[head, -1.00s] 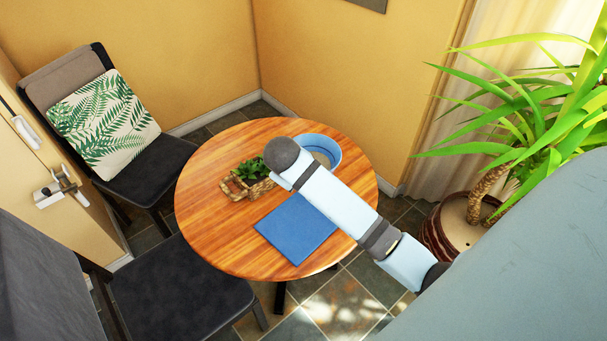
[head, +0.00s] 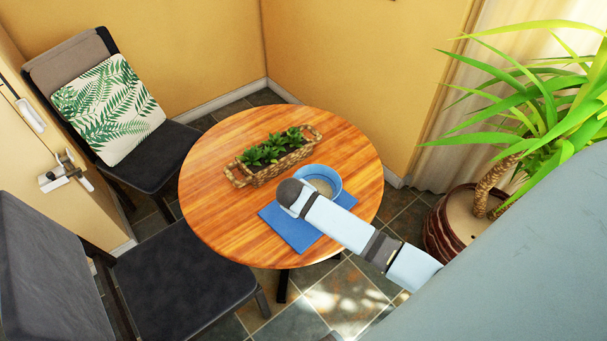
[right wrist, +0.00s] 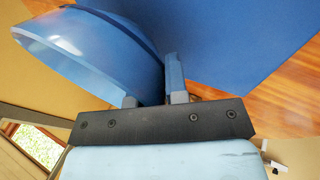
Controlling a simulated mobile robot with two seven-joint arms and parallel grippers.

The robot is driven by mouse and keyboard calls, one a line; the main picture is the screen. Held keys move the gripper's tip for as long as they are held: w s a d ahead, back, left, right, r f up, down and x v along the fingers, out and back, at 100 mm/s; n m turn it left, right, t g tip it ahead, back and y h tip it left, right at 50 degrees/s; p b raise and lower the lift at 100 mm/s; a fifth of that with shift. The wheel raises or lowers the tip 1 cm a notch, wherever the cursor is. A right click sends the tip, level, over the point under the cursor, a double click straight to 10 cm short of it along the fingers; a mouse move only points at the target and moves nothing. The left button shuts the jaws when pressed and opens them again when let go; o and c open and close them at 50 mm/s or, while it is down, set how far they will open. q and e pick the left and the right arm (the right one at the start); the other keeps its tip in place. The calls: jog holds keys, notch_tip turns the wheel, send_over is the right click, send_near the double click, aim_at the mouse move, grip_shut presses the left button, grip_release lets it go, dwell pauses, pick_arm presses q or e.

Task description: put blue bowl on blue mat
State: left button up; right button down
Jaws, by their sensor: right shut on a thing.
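The blue bowl (head: 332,177), with a pale inside, is over the far right part of the blue mat (head: 283,230) on the round wooden table. My right arm crosses the mat from the right, and its end hides part of the bowl and mat; the fingers do not show there. In the right wrist view my right gripper (right wrist: 155,98) is shut on the wall of the bowl (right wrist: 95,55), and the mat (right wrist: 240,35) shows beyond it. I cannot tell whether the bowl touches the mat. My left gripper is not in view.
A woven basket of green plants (head: 270,158) stands on the round table (head: 215,200), behind the bowl. The table's left side is clear. Two dark chairs (head: 165,285) stand at the left, one with a leaf-patterned cushion (head: 110,110). A potted plant (head: 465,225) stands at the right.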

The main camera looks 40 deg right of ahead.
notch_tip(320, 180, down, 2)
jog(key=shift+f, duration=0.2)
jog(key=shift+f, duration=0.1)
jog(key=c, duration=1.1)
grip_release()
jog(key=shift+c, duration=0.2)
